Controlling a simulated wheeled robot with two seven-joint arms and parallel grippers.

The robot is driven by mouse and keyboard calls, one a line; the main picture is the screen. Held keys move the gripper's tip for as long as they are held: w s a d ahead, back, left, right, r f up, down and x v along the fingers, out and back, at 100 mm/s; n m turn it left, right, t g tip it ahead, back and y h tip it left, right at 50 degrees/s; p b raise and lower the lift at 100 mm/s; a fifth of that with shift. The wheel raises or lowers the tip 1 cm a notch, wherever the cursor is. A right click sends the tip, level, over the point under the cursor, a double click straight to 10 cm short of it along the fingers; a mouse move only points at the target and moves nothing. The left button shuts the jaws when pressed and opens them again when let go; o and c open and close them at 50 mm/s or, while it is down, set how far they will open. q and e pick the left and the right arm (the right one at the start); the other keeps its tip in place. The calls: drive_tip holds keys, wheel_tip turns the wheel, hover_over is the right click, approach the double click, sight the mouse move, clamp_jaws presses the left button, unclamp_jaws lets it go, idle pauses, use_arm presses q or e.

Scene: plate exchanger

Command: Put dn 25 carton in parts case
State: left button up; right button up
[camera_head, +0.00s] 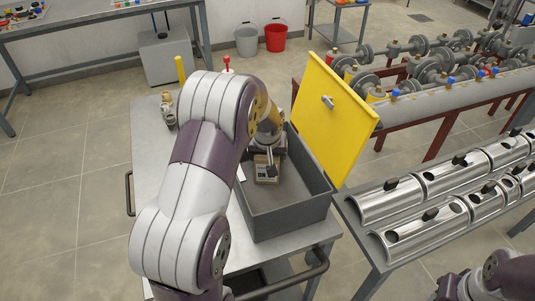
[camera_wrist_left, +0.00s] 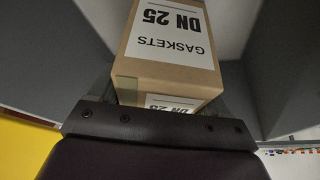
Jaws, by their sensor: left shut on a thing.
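The DN 25 carton (camera_head: 266,178) is a small brown box with a white label. In the left wrist view the carton (camera_wrist_left: 165,62) reads "GASKETS DN 25". My left gripper (camera_head: 267,160) reaches down into the case and is shut on the carton. The parts case (camera_head: 290,218) is a dark grey open box on the trolley, its yellow lid (camera_head: 335,115) standing up at the right. The carton is between the case walls, near the far left; I cannot tell whether it touches the floor. Only a part of my right arm shows at the lower right; its gripper is out of view.
The grey trolley (camera_head: 150,145) carries small fittings (camera_head: 167,110) at its far left. A table with metal half-shells (camera_head: 425,232) stands close at the right. Pipework with flanges (camera_head: 430,70) lies behind it. The case floor in front of the carton is clear.

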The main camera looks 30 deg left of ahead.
use_arm(q)
drive_tip(key=shift+s+f, duration=0.1)
drive_tip(key=o, duration=1.1)
drive_tip(key=shift+r, duration=0.55)
drive_tip(key=v, duration=1.1)
drive_tip(key=shift+s+d+r, duration=0.1)
drive_tip(key=shift+s+d, duration=0.05)
drive_tip(key=shift+s, duration=0.05)
